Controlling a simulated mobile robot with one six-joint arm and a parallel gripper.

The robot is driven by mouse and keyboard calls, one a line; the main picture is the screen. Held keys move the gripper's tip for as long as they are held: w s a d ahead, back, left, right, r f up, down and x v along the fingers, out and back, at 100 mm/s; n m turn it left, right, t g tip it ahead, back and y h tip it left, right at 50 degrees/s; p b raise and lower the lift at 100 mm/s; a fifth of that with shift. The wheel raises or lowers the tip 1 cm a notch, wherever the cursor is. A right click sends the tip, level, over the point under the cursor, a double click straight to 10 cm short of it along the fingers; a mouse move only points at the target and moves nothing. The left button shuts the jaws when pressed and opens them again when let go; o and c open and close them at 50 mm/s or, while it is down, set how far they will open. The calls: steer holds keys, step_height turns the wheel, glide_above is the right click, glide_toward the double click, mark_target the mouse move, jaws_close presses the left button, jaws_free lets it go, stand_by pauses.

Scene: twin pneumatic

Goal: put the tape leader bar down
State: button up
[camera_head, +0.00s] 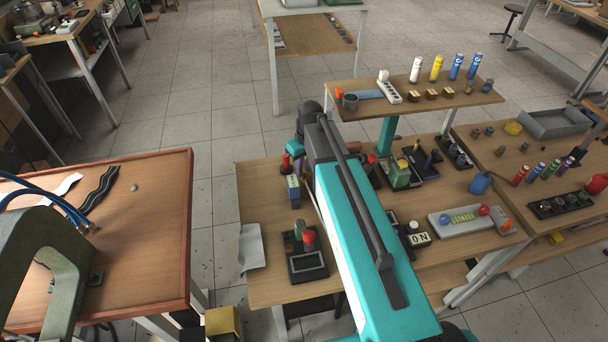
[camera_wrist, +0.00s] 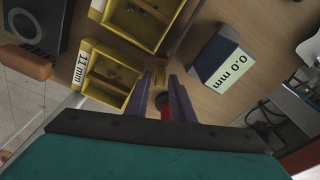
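I cannot make out a tape leader bar for certain in either view. My gripper (camera_wrist: 161,74) shows in the wrist view as two purple-grey fingers standing apart, with a gap between them. A red thing with a dark round end (camera_wrist: 166,106) shows in that gap, nearer the right finger. It does not fill the gap, and I cannot tell how far below the fingers it is. In the head view, my teal arm reaches over the wooden bench (camera_head: 265,287) and hides the gripper.
In the wrist view, yellow bins (camera_wrist: 104,76), one labelled 11 mm, lie left of the fingers and a 0.0 mm display block (camera_wrist: 224,66) lies right. In the head view, a black device with red knob (camera_head: 306,265) and an ON-marked box (camera_head: 419,239) flank my arm.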

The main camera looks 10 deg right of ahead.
steer(key=shift+w+f, duration=0.1)
steer(key=shift+f, duration=0.9)
jaws_close()
